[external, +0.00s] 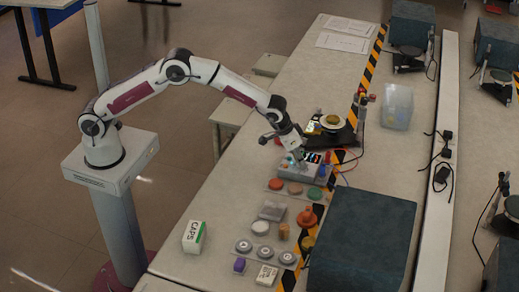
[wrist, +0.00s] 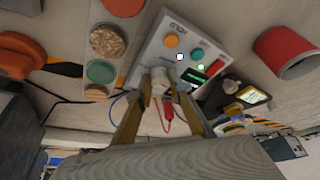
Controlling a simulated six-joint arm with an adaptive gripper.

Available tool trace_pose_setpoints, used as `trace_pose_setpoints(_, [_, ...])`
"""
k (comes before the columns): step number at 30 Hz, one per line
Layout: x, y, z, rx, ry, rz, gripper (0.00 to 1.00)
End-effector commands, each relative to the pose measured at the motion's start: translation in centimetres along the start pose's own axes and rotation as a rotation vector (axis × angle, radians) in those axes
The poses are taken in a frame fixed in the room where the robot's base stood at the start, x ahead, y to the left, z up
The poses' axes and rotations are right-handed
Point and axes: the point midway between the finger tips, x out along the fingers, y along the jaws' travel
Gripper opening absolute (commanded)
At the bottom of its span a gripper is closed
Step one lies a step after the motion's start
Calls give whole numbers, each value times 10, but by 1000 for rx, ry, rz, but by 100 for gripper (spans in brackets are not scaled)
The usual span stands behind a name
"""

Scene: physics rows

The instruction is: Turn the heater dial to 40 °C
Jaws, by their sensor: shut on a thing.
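The heater control box (external: 292,172) is a light grey box on the bench, below the end of my arm. In the wrist view its panel (wrist: 152,48) shows an orange button, a teal button, small lit squares and a green display (wrist: 195,78) that I cannot read. My gripper (external: 299,158) is down at the box. In the wrist view its two fingers (wrist: 162,84) are closed around a pale knob, the heater dial (wrist: 160,77), at the panel's near edge. The fingers hide part of the dial, and its pointer and scale cannot be read.
A tray of coloured discs (wrist: 101,72) lies beside the box. A red cylinder (wrist: 290,52) stands on its other side. A black device with a round plate (external: 333,123) and cables are behind it. A dark case (external: 360,245) and a CAPS box (external: 194,237) are nearer the front.

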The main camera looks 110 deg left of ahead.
Motion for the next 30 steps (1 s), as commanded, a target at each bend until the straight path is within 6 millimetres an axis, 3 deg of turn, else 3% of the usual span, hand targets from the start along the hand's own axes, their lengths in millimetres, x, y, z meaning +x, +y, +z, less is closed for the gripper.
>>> trace_pose_setpoints(30, [0, -4, -1, 432, 1, 180, 0])
